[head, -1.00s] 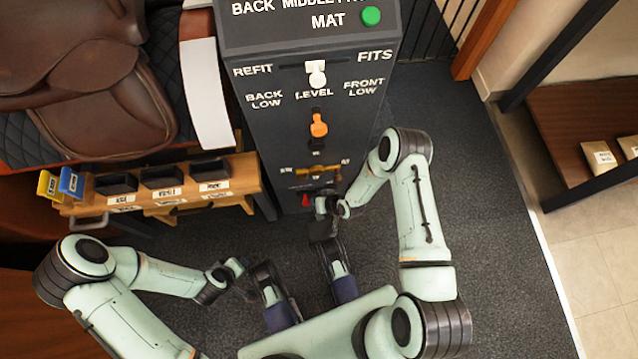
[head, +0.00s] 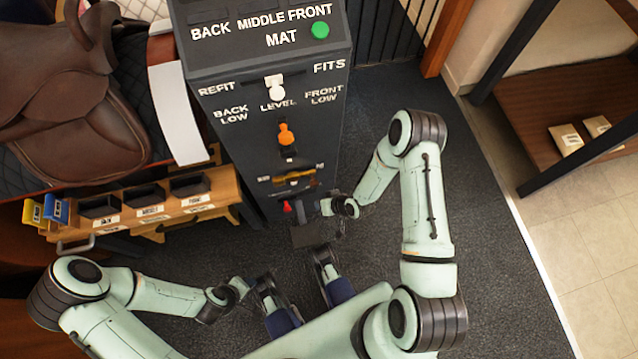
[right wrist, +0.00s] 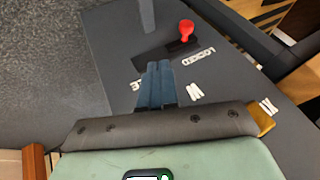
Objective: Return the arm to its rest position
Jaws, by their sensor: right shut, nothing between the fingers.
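My right arm (head: 428,200) bends at a raised elbow, with its forearm pointing down and left toward the dark control post (head: 240,150). Its gripper (head: 305,236) is low beside the post's foot; the fingers are hard to make out in the head view. In the right wrist view the blue fingers (right wrist: 155,84) are together and empty, in front of the post's face. A red knob (right wrist: 186,29) stands beyond them, apart from the fingertips; it also shows in the head view (head: 287,206). My left arm (head: 170,296) is folded low at the left; its fingers are unclear.
The post carries a white knob (head: 276,88), an orange knob (head: 286,134) and a green button (head: 320,29). A brown saddle (head: 75,100) and a wooden shelf with black bins (head: 145,196) stand at left. Dark carpet (head: 490,190) is clear at right.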

